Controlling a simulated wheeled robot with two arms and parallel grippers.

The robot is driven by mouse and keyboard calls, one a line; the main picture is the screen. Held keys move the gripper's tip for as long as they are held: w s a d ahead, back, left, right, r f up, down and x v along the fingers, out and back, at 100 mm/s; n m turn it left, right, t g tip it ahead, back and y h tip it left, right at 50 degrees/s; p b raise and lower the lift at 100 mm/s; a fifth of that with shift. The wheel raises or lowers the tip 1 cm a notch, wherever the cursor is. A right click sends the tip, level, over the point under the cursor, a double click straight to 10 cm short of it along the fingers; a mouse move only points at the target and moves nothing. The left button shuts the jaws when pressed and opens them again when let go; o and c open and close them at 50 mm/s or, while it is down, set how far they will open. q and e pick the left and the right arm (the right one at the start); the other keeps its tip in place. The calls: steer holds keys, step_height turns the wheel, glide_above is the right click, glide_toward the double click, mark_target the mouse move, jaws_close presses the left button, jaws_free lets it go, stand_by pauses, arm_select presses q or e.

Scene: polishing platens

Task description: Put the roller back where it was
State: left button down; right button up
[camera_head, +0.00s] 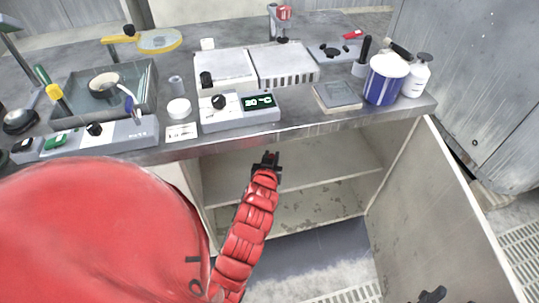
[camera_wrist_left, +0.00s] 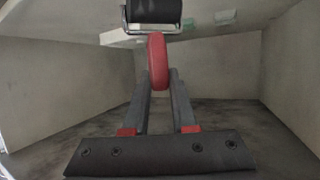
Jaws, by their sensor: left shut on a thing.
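The roller (camera_wrist_left: 154,11) is a black cylinder in a metal frame with a red handle (camera_wrist_left: 158,62). It shows at the top of the left wrist view. My left gripper (camera_wrist_left: 159,80) is shut on the red handle, with the roller end beyond the fingertips. In the head view my left gripper (camera_head: 270,160) is in front of the open cabinet, just below the bench's front edge. The roller is too small and dark to make out clearly there. Part of my right gripper (camera_head: 432,295) shows at the bottom right, apart from everything; its jaws are unclear.
The bench top (camera_head: 300,120) holds a hot plate unit (camera_head: 240,108), two pale platens (camera_head: 255,68), a blue-and-white tub (camera_head: 386,80), a white bottle (camera_head: 416,75) and a grey flat plate (camera_head: 338,95). The cabinet shelf (camera_head: 310,170) below looks empty. An open door (camera_head: 440,200) stands at right.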

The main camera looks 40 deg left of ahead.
arm_select(q)
steer(key=w+a+f+b, duration=0.1)
steer(key=f, duration=0.1)
steer(key=w+a+f+b, duration=0.1)
steer(key=shift+w+a+f, duration=0.35)
steer(key=shift+w, duration=0.05)
steer(key=shift+f, duration=0.25)
steer(key=c, duration=0.7)
jaws_free()
